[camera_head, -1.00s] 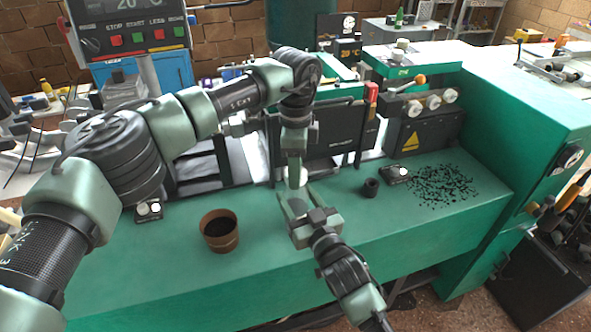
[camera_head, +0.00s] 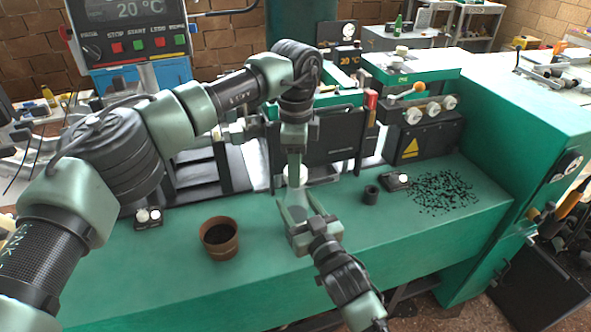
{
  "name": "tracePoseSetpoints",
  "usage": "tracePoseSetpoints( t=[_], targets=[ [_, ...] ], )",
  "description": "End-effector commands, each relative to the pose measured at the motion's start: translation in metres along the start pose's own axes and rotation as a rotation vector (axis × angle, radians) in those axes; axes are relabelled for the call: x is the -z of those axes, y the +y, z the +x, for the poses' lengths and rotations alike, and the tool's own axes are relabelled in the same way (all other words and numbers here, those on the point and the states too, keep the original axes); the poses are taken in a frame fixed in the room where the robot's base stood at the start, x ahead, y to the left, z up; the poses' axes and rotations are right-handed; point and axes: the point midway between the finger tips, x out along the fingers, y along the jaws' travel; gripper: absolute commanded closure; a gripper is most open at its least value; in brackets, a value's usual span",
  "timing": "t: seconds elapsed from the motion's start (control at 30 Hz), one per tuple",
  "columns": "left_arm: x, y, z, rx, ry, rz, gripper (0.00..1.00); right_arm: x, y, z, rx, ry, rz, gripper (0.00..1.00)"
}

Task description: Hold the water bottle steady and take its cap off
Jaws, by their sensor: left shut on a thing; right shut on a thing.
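The water bottle (camera_head: 297,198) is small and pale, upright on the green machine top in the camera_head view. Most of it is hidden by my grippers. Its white cap (camera_head: 302,176) shows just under my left gripper. My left gripper (camera_head: 294,170) points straight down from above and is shut on the cap. My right gripper (camera_head: 297,205) reaches in from the lower right, below the left one, with its fingers on either side of the bottle body, shut on it.
A brown pot with dark filling (camera_head: 219,238) stands to the left. A small black cylinder (camera_head: 371,194), a black block with a white knob (camera_head: 396,181) and scattered black granules (camera_head: 443,191) lie to the right. A dark panel (camera_head: 325,152) stands behind the bottle.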

Motion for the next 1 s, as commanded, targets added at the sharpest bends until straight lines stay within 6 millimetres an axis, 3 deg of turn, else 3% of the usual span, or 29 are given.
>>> tracePoseSetpoints(
  t=[0.2,0.47,0.5,0.57,0.87,1.0],
  targets=[
    [0.000,-0.001,-0.028,0.003,0.000,-0.001,1.00,0.000,0.000,0.000,0.000,0.000,0.000,1.00],
    [0.000,0.000,-0.032,0.000,0.000,0.000,1.00,0.000,0.000,0.000,0.000,0.000,0.000,1.00],
    [0.000,0.000,-0.032,0.000,0.000,0.000,1.00,0.000,0.000,0.000,0.000,0.000,0.000,0.34],
    [0.000,0.000,-0.032,0.000,0.000,0.000,1.00,0.000,0.000,0.000,0.000,0.000,0.000,0.20],
    [0.000,0.000,-0.032,0.000,0.000,0.000,1.00,0.000,0.000,0.000,0.000,0.000,0.000,0.20],
    [0.000,0.000,-0.031,0.000,-0.001,0.000,1.00,-0.002,0.000,-0.010,0.000,-0.002,0.000,0.20]
  ],
)
